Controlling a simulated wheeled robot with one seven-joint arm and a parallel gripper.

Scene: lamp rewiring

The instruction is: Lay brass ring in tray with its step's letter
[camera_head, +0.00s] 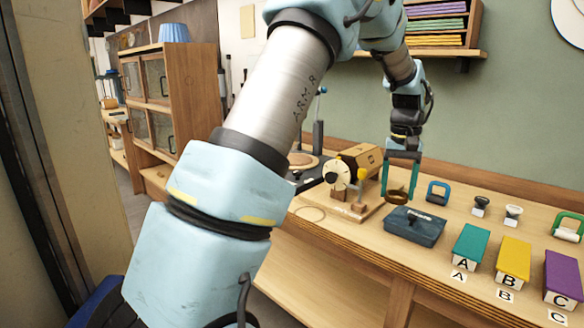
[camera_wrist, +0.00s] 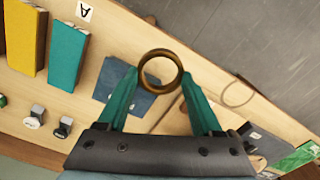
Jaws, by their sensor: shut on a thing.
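My gripper (camera_head: 400,184) is shut on the brass ring (camera_head: 397,197), above the bench near a dark blue box. In the wrist view the gripper (camera_wrist: 159,80) has its two teal fingers on either side of the ring (camera_wrist: 161,54), at the tips. The ring's hole faces the wrist camera. A teal piece marked A (camera_head: 470,245), a yellow one marked B (camera_head: 513,257) and a purple one marked C (camera_head: 563,276) stand in a row to the right. White letter cards lie before them. I cannot tell whether these are open trays.
The dark blue box (camera_head: 414,225) sits just below the ring. A wooden block with a dial (camera_head: 354,166) stands on a board to the left. A blue clamp-like piece (camera_head: 438,190), two small lamp holders (camera_head: 512,214) and a green-handled piece (camera_head: 568,226) stand behind the lettered row.

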